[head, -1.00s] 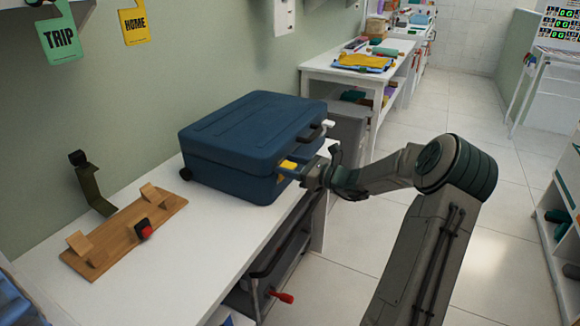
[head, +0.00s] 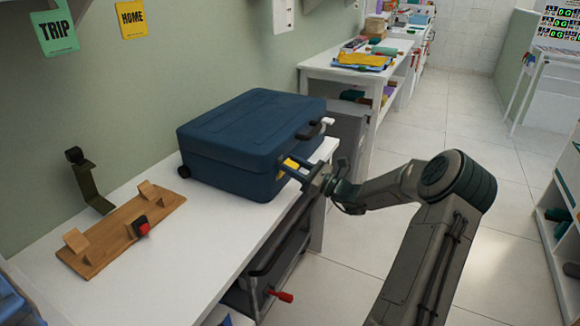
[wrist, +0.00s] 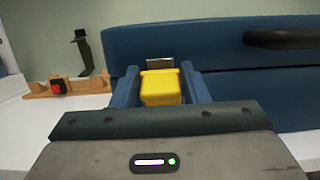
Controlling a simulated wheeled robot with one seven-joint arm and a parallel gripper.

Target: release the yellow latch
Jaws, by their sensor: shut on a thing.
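The blue suitcase (head: 240,140) lies shut on the white table. The yellow latch (head: 290,163) is on its front face, left of the dark handle. My gripper (head: 287,168) is at the front of the suitcase with its fingers around the latch. In the wrist view, the yellow latch (wrist: 161,87) sits between the two blue fingers of my gripper (wrist: 161,90), with a metal plate just above it. My gripper is shut on the latch. The fingers hide part of the latch in the head view.
A wooden stand (head: 120,228) with a red-tipped black part (head: 141,226) is on the table, left of the suitcase. A dark green bracket (head: 90,183) stands behind it. A cart (head: 275,260) with a red handle is under the table edge. TRIP and HOME tags hang on the wall.

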